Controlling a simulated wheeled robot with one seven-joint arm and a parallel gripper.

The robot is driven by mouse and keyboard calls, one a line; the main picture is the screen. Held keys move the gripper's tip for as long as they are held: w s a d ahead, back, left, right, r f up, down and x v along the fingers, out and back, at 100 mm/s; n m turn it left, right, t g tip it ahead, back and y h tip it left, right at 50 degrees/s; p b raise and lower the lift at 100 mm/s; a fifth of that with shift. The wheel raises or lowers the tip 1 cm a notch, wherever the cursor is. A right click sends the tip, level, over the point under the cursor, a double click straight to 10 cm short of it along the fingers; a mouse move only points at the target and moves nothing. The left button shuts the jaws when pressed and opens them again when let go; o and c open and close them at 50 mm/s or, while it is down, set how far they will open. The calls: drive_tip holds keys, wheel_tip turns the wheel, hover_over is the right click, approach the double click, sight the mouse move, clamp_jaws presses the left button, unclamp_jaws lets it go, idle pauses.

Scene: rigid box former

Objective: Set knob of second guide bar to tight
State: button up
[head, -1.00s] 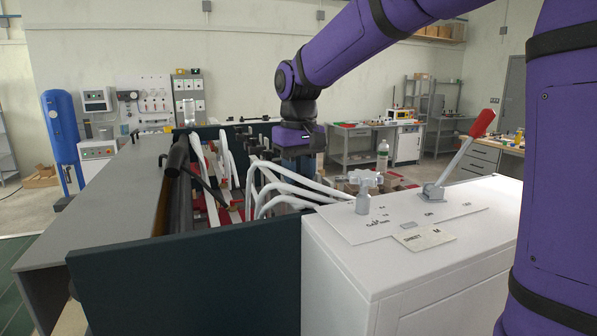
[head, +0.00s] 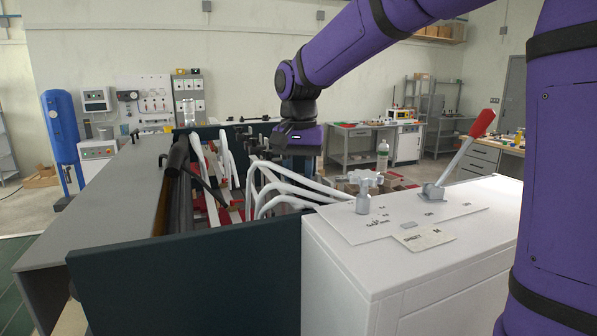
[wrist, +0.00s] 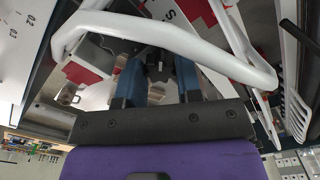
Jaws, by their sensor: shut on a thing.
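My gripper (wrist: 157,74) points down into the machine in the wrist view. Its two blue fingers stand on either side of a small dark knob (wrist: 154,70) and are shut on it. Most of the knob and the guide bar under it is hidden by the fingers and a white bent tube. In the head view, my gripper (head: 299,158) is low over the machine's inside, behind the white tubes, and its fingertips and the knob cannot be made out. Whether the knob is tight or loose cannot be read.
White bent tubes (head: 290,188) arch close around my gripper, and one crosses just beyond the fingers in the wrist view (wrist: 170,35). A dark green side panel (head: 190,290) and a white cabinet (head: 400,255) with a red-handled lever (head: 462,155) stand in front.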

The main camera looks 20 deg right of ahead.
sight(298, 175)
idle(0.3)
drive_tip(key=o, duration=0.6)
drive_tip(key=shift+o, duration=0.2)
wheel_tip(298, 175, up, 11)
idle(0.3)
drive_tip(key=shift+f, duration=0.1)
